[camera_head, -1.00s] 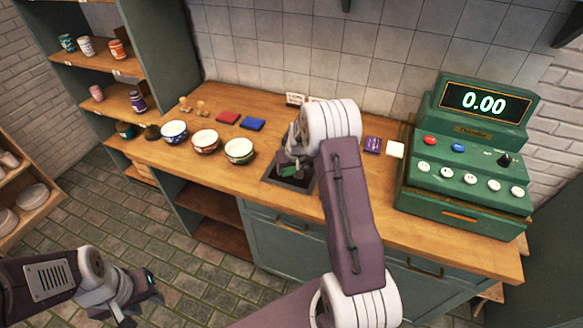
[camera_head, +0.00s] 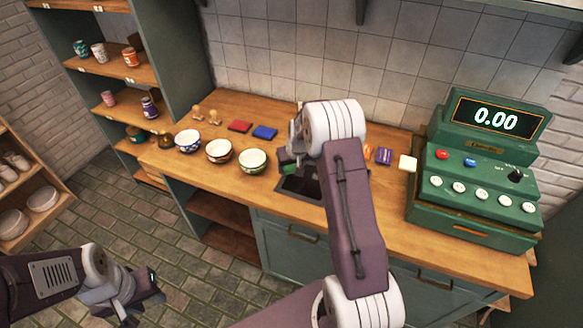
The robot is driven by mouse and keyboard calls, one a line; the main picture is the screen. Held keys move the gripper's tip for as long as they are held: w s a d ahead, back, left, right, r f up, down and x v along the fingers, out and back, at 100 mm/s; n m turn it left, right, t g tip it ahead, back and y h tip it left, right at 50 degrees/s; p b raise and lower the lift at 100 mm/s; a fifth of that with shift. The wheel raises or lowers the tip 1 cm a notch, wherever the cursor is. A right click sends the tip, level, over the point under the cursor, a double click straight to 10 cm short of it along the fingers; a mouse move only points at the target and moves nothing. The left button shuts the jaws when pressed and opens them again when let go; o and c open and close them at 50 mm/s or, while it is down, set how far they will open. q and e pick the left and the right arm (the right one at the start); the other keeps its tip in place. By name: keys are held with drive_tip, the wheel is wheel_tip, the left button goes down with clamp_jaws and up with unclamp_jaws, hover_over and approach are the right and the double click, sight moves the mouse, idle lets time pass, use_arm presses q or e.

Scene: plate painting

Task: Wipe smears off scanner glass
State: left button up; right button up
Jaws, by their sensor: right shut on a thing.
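The scanner glass (camera_head: 299,188) is a dark square pane set in the wooden counter, partly hidden by my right arm. No smears can be made out on it at this size. My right gripper (camera_head: 288,164) is at the far left edge of the pane, largely hidden behind its own wrist. It is shut on a small green thing (camera_head: 286,168), perhaps a sponge or cloth; whether this touches the counter I cannot tell. My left gripper (camera_head: 143,303) hangs low at the left, over the floor and away from the counter; its finger gap is unclear.
Three bowls (camera_head: 218,151) stand left of the glass. Red (camera_head: 240,126) and blue (camera_head: 264,132) flat items lie behind them. A green register (camera_head: 475,180) reading 0.00 fills the right end. Purple (camera_head: 384,156) and white (camera_head: 408,163) items lie before it.

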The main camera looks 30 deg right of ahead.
drive_tip(key=r, duration=0.1)
drive_tip(key=p, duration=0.1)
drive_tip(key=r, duration=0.1)
drive_tip(key=shift+w+a+r+p, duration=0.15)
drive_tip(key=shift+w+r+p, duration=0.1)
drive_tip(key=shift+r+p, duration=0.1)
drive_tip(key=shift+r, duration=0.2)
drive_tip(key=shift+s+r, duration=0.1)
drive_tip(key=shift+s, duration=0.05)
